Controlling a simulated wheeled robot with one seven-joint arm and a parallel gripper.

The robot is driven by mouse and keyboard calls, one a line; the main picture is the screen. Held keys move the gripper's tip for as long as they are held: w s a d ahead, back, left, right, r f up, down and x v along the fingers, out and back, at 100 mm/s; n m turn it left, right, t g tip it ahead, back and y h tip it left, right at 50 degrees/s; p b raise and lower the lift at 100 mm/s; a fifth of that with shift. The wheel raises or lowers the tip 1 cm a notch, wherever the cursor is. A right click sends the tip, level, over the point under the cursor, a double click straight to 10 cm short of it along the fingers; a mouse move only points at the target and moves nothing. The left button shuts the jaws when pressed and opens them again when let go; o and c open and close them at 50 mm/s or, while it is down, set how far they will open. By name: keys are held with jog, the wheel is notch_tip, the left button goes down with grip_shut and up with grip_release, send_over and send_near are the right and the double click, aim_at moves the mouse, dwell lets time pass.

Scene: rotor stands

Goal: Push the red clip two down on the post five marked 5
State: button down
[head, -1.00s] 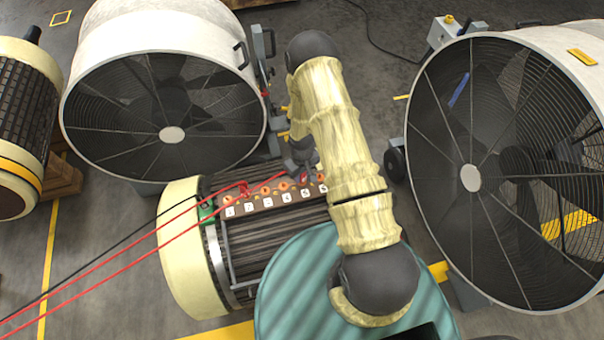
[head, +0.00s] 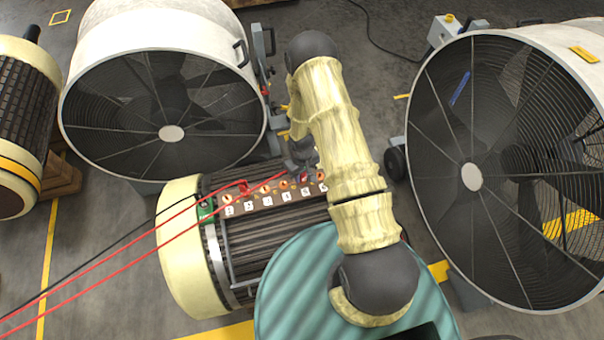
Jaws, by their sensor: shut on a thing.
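The terminal strip (head: 275,197) on top of the ribbed motor carries a row of copper-coloured posts with white number tags. The tag at post five (head: 304,193) is too small to read surely. My gripper (head: 303,172) is over that post, pointing down, shut on red clip two (head: 304,178). Only a small part of this clip shows; my gripper and arm hide the rest, so I cannot tell how far down it sits. A red lead runs to it from the left. Another red clip (head: 244,187) sits near the left posts.
A green clip (head: 206,211) with a black lead is at the motor's (head: 180,250) left end. Large drum fans stand behind left (head: 172,133) and at right (head: 470,177). The leads cross the left side. Floor shows between the fans.

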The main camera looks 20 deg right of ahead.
jog(key=c, duration=1.1)
grip_release()
notch_tip(320, 180, up, 17)
jog(key=b, duration=0.2)
jog(key=shift+r, duration=0.2)
jog(key=s+r+m+t, duration=0.2)
jog(key=s+r+m, duration=0.1)
jog(key=s+r, duration=1.1)
notch_tip(320, 180, up, 4)
jog(key=shift+s+f+m+t, duration=0.2)
jog(key=shift+m+t, duration=0.1)
jog(key=shift+m, duration=0.1)
